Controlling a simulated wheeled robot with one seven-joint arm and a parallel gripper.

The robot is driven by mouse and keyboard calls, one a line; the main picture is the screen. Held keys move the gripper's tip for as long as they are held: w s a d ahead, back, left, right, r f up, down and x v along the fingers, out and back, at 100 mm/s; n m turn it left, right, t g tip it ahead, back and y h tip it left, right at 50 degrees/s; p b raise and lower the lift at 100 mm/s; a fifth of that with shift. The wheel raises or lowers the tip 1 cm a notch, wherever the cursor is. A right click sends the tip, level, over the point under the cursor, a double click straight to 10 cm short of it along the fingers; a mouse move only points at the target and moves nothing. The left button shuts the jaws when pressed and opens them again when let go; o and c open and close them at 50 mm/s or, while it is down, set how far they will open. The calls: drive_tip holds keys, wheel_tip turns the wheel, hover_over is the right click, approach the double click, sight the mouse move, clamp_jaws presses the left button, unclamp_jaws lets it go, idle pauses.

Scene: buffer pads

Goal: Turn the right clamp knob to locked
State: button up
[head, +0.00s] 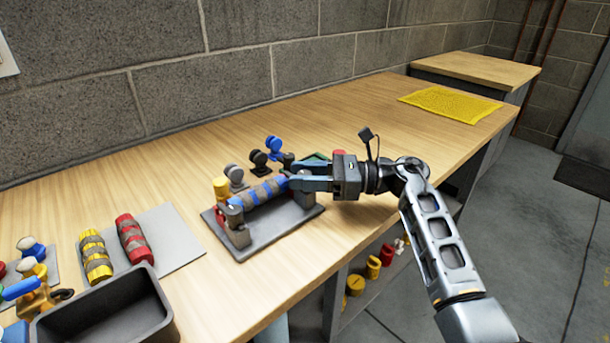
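A dark grey clamp fixture (278,232) stands on the wooden bench and holds a blue and grey banded roller (262,192) lying across it.
Several knobbed pieces, one blue (273,145), stand just behind the fixture. At left are a yellow roller (95,258) and a red roller (134,240) on a grey mat (178,238), and an empty dark bin (105,308). A yellow mat (450,104) lies far right; bench before it is clear.

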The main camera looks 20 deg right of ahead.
drive_tip(key=shift+o, duration=1.1)
drive_tip(key=shift+b+v, duration=0.35)
drive_tip(key=shift+v, duration=3.55)
